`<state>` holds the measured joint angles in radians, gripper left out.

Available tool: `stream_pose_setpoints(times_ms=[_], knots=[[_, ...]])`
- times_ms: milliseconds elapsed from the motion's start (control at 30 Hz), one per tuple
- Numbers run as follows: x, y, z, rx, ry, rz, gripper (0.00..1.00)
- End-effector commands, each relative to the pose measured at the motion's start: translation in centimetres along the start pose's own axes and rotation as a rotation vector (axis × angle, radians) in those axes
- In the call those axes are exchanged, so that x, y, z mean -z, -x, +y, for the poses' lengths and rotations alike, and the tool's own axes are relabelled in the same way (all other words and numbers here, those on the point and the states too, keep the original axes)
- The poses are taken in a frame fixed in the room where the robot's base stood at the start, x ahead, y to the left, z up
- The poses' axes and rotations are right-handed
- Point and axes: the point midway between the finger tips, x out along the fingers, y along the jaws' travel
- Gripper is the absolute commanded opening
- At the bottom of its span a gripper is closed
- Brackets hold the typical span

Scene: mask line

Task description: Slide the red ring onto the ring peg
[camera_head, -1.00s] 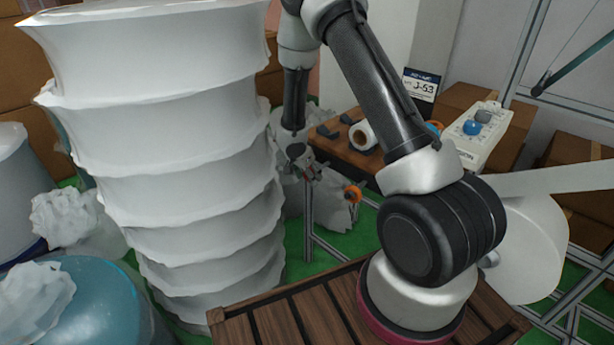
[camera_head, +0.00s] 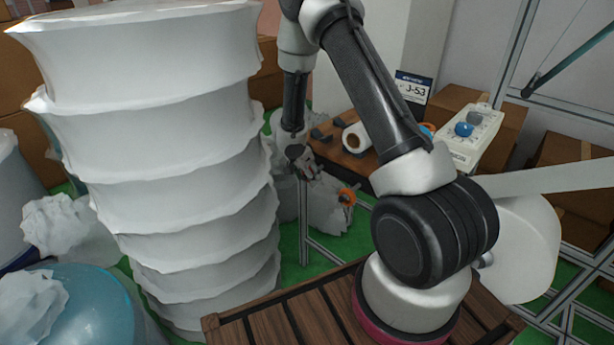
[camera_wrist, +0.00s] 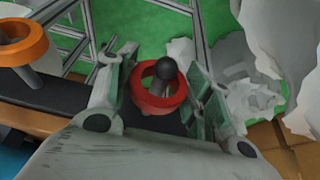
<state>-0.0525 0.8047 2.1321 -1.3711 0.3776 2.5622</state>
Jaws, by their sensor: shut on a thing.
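The red ring (camera_wrist: 147,101) sits between the two fingers of my gripper (camera_wrist: 160,88) in the wrist view. My gripper is shut on it. The ring peg (camera_wrist: 166,69), grey with a dark rounded tip, shows inside the ring's opening. Its tip overlaps the far rim, so the ring appears to be around the peg. How far down the peg the ring sits is hard to tell. In the head view my gripper (camera_head: 307,166) is small, at the far side beyond the wooden slats; the red ring cannot be made out there.
An orange ring (camera_wrist: 38,42) stands around another peg at the left of the wrist view. In the head view, a white roll (camera_head: 356,138) lies on a wooden table and a control box (camera_head: 474,136) stands right. A tall white stack (camera_head: 170,150) fills the left.

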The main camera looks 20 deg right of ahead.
Motion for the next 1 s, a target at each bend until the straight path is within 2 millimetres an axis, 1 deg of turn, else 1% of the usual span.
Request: stream_pose_setpoints(times_ms=[200,1000], knots=[[0.37,-0.16,0.0,0.0,-0.001,0.0,0.29],[0.14,-0.71,-0.01,0.0,-0.001,0.0,0.29]])
